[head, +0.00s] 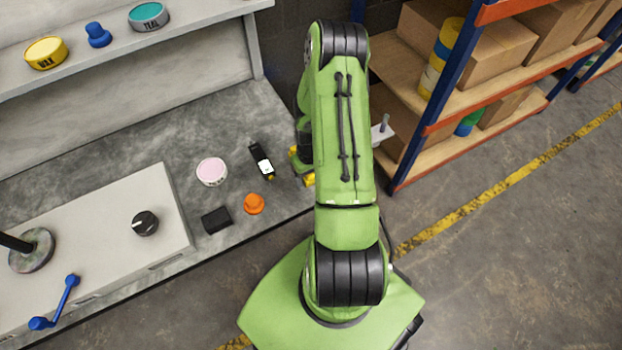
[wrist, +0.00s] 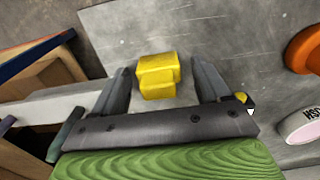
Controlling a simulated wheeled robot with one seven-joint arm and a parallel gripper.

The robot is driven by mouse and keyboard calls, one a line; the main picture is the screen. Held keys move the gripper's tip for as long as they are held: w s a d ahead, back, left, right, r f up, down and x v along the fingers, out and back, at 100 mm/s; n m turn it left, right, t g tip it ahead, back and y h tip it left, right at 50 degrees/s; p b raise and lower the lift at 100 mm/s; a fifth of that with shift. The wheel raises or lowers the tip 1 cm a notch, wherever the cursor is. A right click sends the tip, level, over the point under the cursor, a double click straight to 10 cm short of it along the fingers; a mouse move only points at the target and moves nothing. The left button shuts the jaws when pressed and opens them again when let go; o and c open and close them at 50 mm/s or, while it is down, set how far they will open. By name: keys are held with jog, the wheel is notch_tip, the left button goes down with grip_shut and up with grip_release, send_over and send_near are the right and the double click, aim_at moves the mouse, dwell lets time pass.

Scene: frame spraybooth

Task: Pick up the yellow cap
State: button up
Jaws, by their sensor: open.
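The yellow cap (wrist: 157,76), a small blocky piece with a step in its shape, lies on the grey worktop in the wrist view. In the head view a yellow bit (head: 309,180) shows at the worktop's right end, mostly hidden by my arm. My gripper (wrist: 161,66) is open, with one finger on each side of the cap in the picture. Gaps show between the cap and both fingers. I cannot tell how high the fingers are above the worktop.
On the worktop (head: 110,135), left of my arm, are a black tool (head: 261,160), an orange knob (head: 253,204), a pink-lidded tin (head: 212,172) and a black block (head: 216,220). A rack (head: 440,110) with boxes stands right of my arm. A shelf (head: 190,20) runs above the worktop.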

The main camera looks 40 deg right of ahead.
jog(key=shift+r, duration=0.15)
jog(key=c, duration=1.1)
notch_tip(320, 180, up, 10)
jog(key=p, duration=0.3)
jog(key=shift+p, duration=0.35)
